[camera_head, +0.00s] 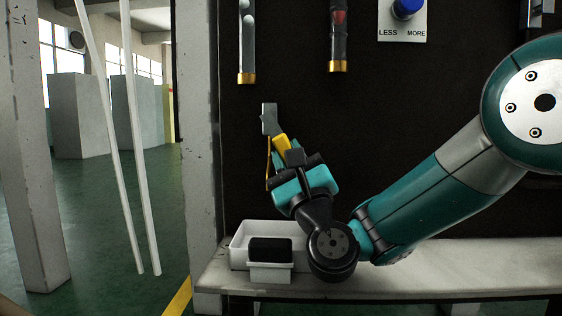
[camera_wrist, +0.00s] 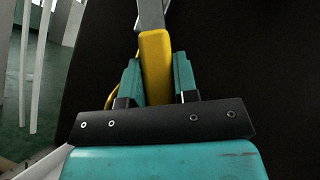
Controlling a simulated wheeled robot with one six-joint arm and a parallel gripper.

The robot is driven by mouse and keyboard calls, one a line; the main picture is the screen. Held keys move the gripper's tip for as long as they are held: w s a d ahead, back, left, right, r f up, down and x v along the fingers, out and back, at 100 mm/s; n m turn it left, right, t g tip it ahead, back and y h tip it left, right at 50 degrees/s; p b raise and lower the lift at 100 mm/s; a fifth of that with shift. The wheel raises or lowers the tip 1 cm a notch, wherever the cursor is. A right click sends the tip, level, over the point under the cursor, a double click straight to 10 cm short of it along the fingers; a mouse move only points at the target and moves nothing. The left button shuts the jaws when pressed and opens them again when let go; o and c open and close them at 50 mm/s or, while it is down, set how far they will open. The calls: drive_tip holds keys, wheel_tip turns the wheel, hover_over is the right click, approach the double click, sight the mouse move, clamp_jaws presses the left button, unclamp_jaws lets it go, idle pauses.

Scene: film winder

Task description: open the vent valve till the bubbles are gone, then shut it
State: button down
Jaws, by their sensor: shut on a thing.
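My gripper (camera_wrist: 157,85) is shut on the yellow handle (camera_wrist: 156,62) of a tool with a flat grey metal end (camera_head: 270,118). The tool points up and slightly left in the head view, in front of the dark panel. A clear tube (camera_head: 247,42) with a brass lower end hangs at upper left of the panel, with pale rounded shapes inside that look like bubbles. A second tube (camera_head: 339,38) with a red mark inside hangs to its right. A blue knob (camera_head: 407,8) sits on a white plate marked LESS and MORE. I cannot tell which part is the vent valve.
A pale bench (camera_head: 440,268) runs below the panel. A white tray (camera_head: 239,248) and a black block on a white stand (camera_head: 270,250) are at its left end. A white post (camera_head: 200,150) borders the panel. Two thin white poles (camera_head: 135,150) lean further left.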

drive_tip(key=shift+r, duration=0.1)
drive_tip(key=c, duration=0.9)
unclamp_jaws()
drive_tip(key=shift+s+f+b, duration=0.2)
drive_tip(key=shift+f+b, duration=0.2)
drive_tip(key=shift+b, duration=0.05)
drive_tip(key=s+d+b, duration=0.1)
drive_tip(key=s, duration=0.3)
drive_tip(key=s+d+b, duration=0.2)
drive_tip(key=s, duration=0.2)
drive_tip(key=s+d+f+b, duration=0.1)
drive_tip(key=s+d, duration=0.1)
drive_tip(key=s, duration=0.3)
drive_tip(key=shift+d+f+b, duration=0.1)
drive_tip(key=shift+b, duration=0.2)
